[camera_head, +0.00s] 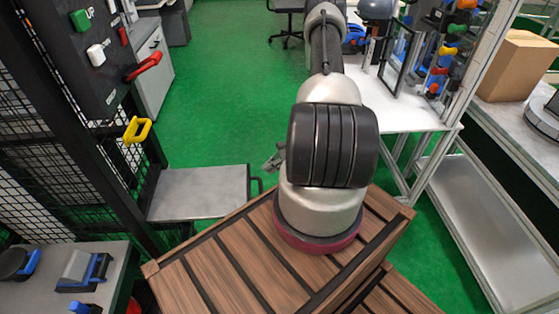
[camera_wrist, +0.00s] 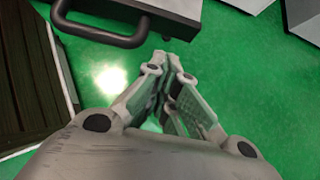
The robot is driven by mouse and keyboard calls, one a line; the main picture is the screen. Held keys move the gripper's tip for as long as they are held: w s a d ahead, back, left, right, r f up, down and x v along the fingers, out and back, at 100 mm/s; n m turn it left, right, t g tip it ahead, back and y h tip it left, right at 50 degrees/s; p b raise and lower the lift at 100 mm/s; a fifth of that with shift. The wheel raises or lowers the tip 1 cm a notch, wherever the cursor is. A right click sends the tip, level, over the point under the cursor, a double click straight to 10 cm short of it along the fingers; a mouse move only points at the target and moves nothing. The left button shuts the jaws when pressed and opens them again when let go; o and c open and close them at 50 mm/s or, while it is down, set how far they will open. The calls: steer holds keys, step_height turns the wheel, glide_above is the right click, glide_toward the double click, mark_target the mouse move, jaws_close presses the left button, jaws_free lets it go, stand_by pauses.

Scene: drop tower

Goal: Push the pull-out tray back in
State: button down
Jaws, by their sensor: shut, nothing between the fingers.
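The pull-out tray (camera_head: 198,192) is a flat grey panel that sticks out from the dark mesh frame at left. Its black bar handle (camera_head: 258,186) is on its right edge. In the wrist view the handle (camera_wrist: 100,38) lies at upper left, with the grey tray (camera_wrist: 172,6) behind it. My gripper (camera_head: 272,163) shows small beside the arm in the head view, just right of and above the tray's handle end. In the wrist view my gripper (camera_wrist: 163,62) is shut and empty. Its fingertips appear close to the handle's right end; I cannot tell whether they touch.
A dark panel (camera_head: 75,40) with a red lever (camera_head: 143,66) and a yellow handle (camera_head: 137,130) stands above the tray. A grey bench (camera_head: 70,258) is at lower left. A white table (camera_head: 400,112) stands at right. Green floor (camera_head: 225,110) beyond the tray is clear.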

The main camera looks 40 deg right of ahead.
mark_target(170, 176)
steer(key=shift+w+a+f, duration=0.15)
steer(key=shift+w+a, duration=0.5)
steer(key=shift+a, duration=0.3)
steer(key=shift+w+a+f, duration=0.1)
steer(key=shift+w+a, duration=0.5)
steer(key=shift+a, duration=0.3)
steer(key=shift+a, duration=0.15)
steer(key=w+a, duration=0.6)
steer(key=a, duration=0.3)
steer(key=w+a, duration=0.7)
steer(key=a, duration=0.3)
steer(key=w+a, duration=0.6)
steer(key=a, duration=0.3)
steer(key=shift+w+a, duration=0.25)
steer(key=shift+a, duration=0.05)
steer(key=shift+r, duration=0.1)
steer(key=shift+d, duration=0.1)
